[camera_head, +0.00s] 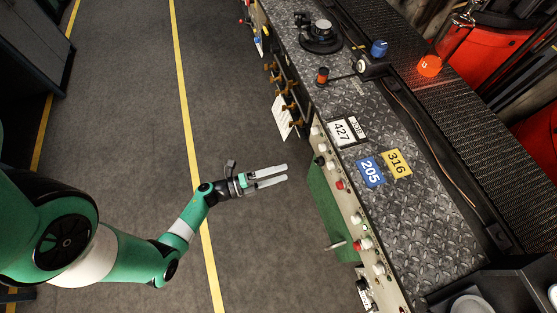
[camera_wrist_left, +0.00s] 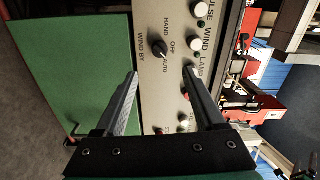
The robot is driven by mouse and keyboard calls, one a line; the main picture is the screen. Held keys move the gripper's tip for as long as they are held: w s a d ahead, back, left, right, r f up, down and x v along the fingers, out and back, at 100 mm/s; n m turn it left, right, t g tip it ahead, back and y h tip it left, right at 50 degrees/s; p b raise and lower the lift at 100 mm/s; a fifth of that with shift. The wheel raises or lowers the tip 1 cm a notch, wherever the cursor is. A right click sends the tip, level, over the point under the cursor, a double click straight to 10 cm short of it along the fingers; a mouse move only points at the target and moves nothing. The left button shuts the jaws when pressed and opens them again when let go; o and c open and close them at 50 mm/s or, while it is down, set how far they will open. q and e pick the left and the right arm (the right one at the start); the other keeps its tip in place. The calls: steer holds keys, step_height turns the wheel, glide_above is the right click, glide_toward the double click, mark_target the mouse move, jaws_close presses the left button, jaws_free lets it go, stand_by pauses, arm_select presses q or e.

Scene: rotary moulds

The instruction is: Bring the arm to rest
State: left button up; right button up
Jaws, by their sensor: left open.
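My left gripper (camera_head: 286,174) is open and empty in the head view, over the grey floor just left of the machine's control panel (camera_head: 352,216). Its two fingers point right toward the panel, with a gap between them. In the left wrist view, the open fingers (camera_wrist_left: 165,85) extend toward the panel (camera_wrist_left: 172,80), which carries a black rotary switch (camera_wrist_left: 158,50) and several light buttons. Nothing is between the fingers, and they appear apart from the panel. My right gripper is not in either view.
The floor (camera_head: 130,130) left of the machine is clear.

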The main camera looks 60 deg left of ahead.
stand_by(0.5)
arm_select(q)
steer(key=w+a+r+n+t+y+p, duration=0.1)
steer(key=w+a+r+n+t+y, duration=0.2)
steer(key=r, duration=0.9)
steer(key=w+a+r+n+t+y+p, duration=0.1)
steer(key=w+a+r+n+y, duration=0.3)
steer(key=r, duration=0.9)
steer(key=w+a+r+n+t+y+p, duration=0.1)
steer(key=w+a+r+t+y, duration=0.3)
steer(key=r, duration=0.8)
steer(key=w+d+r+n+y, duration=0.1)
steer(key=d+r+n, duration=0.25)
steer(key=r, duration=0.35)
steer(key=w+d+r+n+y, duration=0.15)
steer(key=r+n, duration=0.25)
steer(key=r, duration=0.4)
steer(key=s+d+r+n+t+h+p, duration=0.1)
steer(key=s+d+r+h, duration=0.4)
steer(key=d+r, duration=0.45)
steer(key=s+d+r+n+t+h+p, duration=0.1)
steer(key=s+d+r+n+h+p, duration=0.1)
steer(key=d+r+h, duration=0.7)
step_height(320, 180, up, 38)
steer(key=y+p, duration=0.1)
steer(key=p, duration=3.6)
steer(key=shift+s+a+m, duration=0.15)
steer(key=shift+a+m, duration=0.15)
steer(key=shift+m, duration=0.15)
